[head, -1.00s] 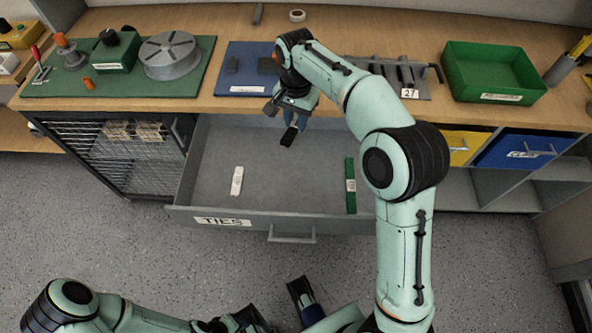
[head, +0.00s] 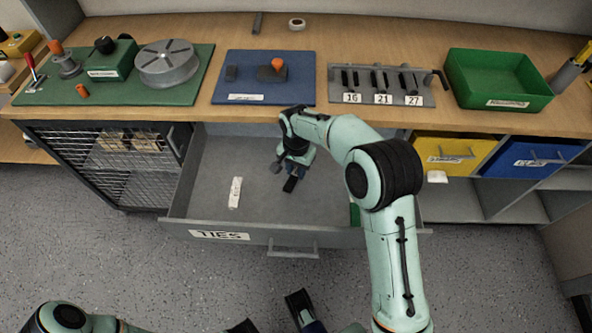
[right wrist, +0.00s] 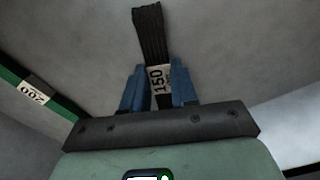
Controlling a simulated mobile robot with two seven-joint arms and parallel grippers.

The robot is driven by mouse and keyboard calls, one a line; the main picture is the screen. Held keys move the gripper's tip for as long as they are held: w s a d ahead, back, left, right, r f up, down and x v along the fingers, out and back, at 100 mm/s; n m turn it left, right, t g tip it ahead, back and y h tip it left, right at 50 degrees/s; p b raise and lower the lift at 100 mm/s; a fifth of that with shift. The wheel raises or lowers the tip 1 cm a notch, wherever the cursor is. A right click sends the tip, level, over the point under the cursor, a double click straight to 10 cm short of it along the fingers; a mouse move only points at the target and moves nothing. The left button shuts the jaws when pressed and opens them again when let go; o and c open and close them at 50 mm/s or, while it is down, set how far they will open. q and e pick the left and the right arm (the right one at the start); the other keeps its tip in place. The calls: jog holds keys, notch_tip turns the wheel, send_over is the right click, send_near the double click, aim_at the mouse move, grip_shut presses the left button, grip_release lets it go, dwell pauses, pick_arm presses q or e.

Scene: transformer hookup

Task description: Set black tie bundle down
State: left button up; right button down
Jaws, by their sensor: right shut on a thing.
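My right gripper (head: 294,173) is shut on the black tie bundle (head: 290,185), inside the open drawer (head: 187,188) labelled TIES. In the right wrist view the blue fingers (right wrist: 159,88) grip the black bundle (right wrist: 149,35) at its white label, which reads 150. Whether the bundle touches the drawer floor I cannot tell. A white tie bundle (head: 235,192) lies left of my gripper. A green bundle (head: 354,214) at the right is mostly hidden by my arm; its 200 label (right wrist: 34,93) shows in the right wrist view. My left gripper (head: 272,316) is open and empty at the bottom edge.
The drawer's front panel (head: 270,236) and side walls surround my right gripper. Behind it, the bench carries a blue mat (head: 240,85), a grey tool rack (head: 380,98) and a green bin (head: 520,103). The drawer floor between the white and green bundles is otherwise clear.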

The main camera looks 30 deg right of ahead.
aim_at(296, 172)
jog(key=shift+f, duration=0.2)
jog(key=shift+f, duration=0.15)
jog(key=c, duration=0.9)
grip_release()
pick_arm(q)
jog(key=shift+w+a+f, duration=0.1)
jog(key=shift+w, duration=0.05)
pick_arm(e)
jog(key=shift+r, duration=0.3)
pick_arm(q)
jog(key=s+r+p, duration=0.1)
jog(key=r+p, duration=0.1)
jog(key=shift+s+r+p, duration=0.15)
jog(key=shift+s+p, duration=0.05)
jog(key=shift+p, duration=0.1)
pick_arm(e)
notch_tip(296, 172, up, 12)
jog(key=shift+f, duration=0.1)
